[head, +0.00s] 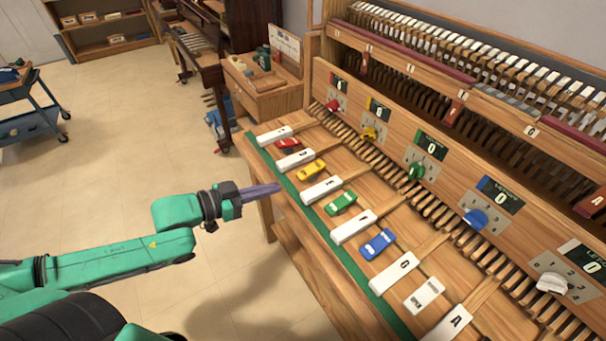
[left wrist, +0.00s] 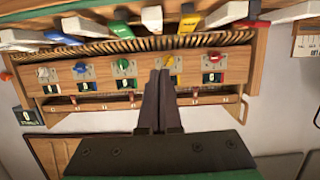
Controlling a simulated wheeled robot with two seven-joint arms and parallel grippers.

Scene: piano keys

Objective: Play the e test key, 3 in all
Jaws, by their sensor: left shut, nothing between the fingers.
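In the left wrist view the white block between those two cars (left wrist: 152,18) looks like the same key. My left gripper (head: 279,187) is shut and empty, with dark fingers pointing right. In the head view its tip is just left of the E key, near the green front strip, apart from the key. The closed fingers also show in the left wrist view (left wrist: 165,74). My right gripper is not in view.
A panel behind has knobs and counters; the counter by the green knob (head: 431,148) reads 0. Floor left of the bench is open.

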